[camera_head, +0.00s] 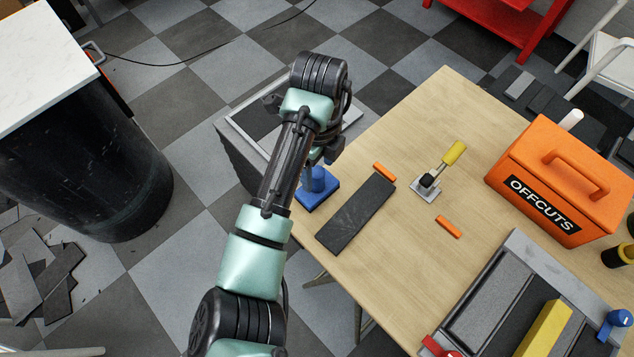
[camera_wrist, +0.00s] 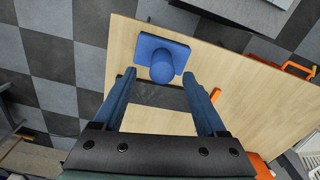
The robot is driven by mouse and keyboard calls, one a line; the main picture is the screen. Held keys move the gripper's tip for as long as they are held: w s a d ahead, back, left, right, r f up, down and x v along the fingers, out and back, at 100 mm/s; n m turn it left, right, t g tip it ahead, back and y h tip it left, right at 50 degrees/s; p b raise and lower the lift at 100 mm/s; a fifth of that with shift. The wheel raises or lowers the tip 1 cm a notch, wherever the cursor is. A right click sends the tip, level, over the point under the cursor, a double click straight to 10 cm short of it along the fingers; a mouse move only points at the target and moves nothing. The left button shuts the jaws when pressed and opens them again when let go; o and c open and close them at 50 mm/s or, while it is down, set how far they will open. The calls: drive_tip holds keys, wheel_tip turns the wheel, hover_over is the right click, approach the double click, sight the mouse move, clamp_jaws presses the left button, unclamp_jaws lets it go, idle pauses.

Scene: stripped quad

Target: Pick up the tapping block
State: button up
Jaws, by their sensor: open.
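The tapping block, a blue rectangular block with a round upright knob, lies on the wooden table (camera_head: 430,120). In the head view the block (camera_head: 317,196) shows partly behind my arm, near the table's left corner. In the wrist view the block (camera_wrist: 150,44) and its knob (camera_wrist: 162,68) are just past my fingertips, roughly centred between them. My gripper (camera_wrist: 157,77) is open with nothing between its fingers. In the head view my arm mostly hides the gripper.
A dark plank (camera_head: 355,214) lies beside the block. Two orange strips (camera_head: 385,172) (camera_head: 448,227) and a yellow-handled tool (camera_head: 453,153) lie nearby. An orange OFFCUTS box (camera_head: 570,190) and a grey tray with a yellow bar (camera_head: 545,330) stand to the right.

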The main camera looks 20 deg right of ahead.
drive_tip(key=shift+w+f+p, duration=0.15)
drive_tip(key=shift+f+p, duration=0.55)
drive_tip(key=shift+f, duration=2)
clamp_jaws()
